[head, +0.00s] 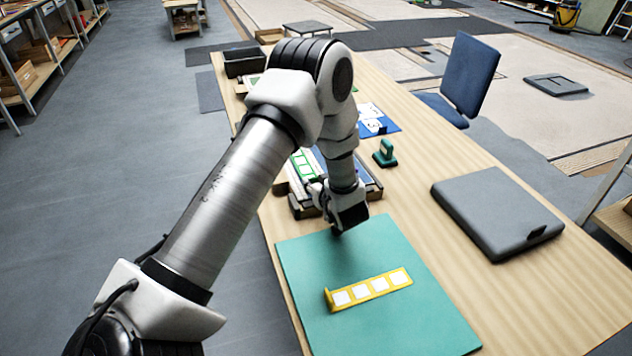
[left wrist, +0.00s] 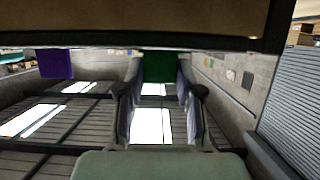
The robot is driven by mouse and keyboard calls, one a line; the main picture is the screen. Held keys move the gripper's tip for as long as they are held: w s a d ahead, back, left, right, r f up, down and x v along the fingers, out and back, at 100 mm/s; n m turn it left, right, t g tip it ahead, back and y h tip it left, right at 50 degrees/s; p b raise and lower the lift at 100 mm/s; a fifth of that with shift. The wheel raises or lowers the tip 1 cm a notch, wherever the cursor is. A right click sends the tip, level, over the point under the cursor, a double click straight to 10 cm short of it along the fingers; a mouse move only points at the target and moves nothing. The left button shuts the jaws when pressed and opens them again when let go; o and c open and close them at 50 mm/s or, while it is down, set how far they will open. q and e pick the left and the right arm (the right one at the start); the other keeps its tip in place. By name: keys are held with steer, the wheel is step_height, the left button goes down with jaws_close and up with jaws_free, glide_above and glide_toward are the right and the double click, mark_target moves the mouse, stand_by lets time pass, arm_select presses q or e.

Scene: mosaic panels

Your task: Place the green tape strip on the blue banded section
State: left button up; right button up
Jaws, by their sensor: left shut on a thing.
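The held piece cannot be made out in the head view. A purple piece (left wrist: 55,63) shows to its left, apart from the fingers. A green-framed strip with white squares (head: 303,165) lies behind my wrist, partly hidden. I cannot make out a blue banded section clearly. My right gripper is not in view.
The green mat (head: 300,270) bears a yellow strip with white squares (head: 369,289). A green handled block (head: 385,153) and a blue sheet (head: 385,126) lie farther back. A grey case (head: 497,212) lies at the right. The table between mat and case is clear.

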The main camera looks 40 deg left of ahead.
arm_select(q)
steer(key=shift+f, duration=0.25)
steer(key=o, duration=0.8)
steer(key=shift+r, duration=0.1)
steer(key=shift+r, duration=0.2)
steer(key=v, duration=1.2)
steer(key=shift+r+b, duration=0.1)
steer(key=shift+b, duration=0.3)
steer(key=shift+a, duration=0.1)
